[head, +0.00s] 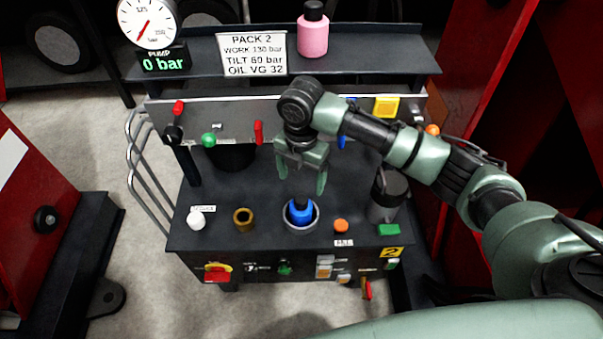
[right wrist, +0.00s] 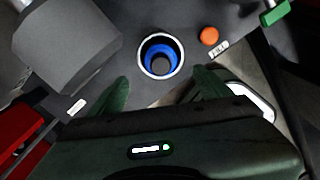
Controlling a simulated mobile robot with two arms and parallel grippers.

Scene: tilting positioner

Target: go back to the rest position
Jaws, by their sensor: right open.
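My right gripper (head: 303,182) is open and empty above the dark bench top, its two green fingers apart and pointing down. In the right wrist view, my right gripper (right wrist: 160,95) shows its fingers spread, with a blue piece (right wrist: 150,48) in a round holder (right wrist: 143,62) beyond them. In the head view the blue piece (head: 300,211) sits in the light-rimmed holder (head: 288,222), apart from the fingertips. My left gripper is not in view.
The bench (head: 250,190) carries a white knob (head: 196,219), a brass ring (head: 243,219), an orange button (head: 341,226) and a dark cylinder (head: 385,195). Behind stand a panel (head: 235,120) with levers and a shelf (head: 390,58) with a pink bottle (head: 313,34). Red structures flank both sides.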

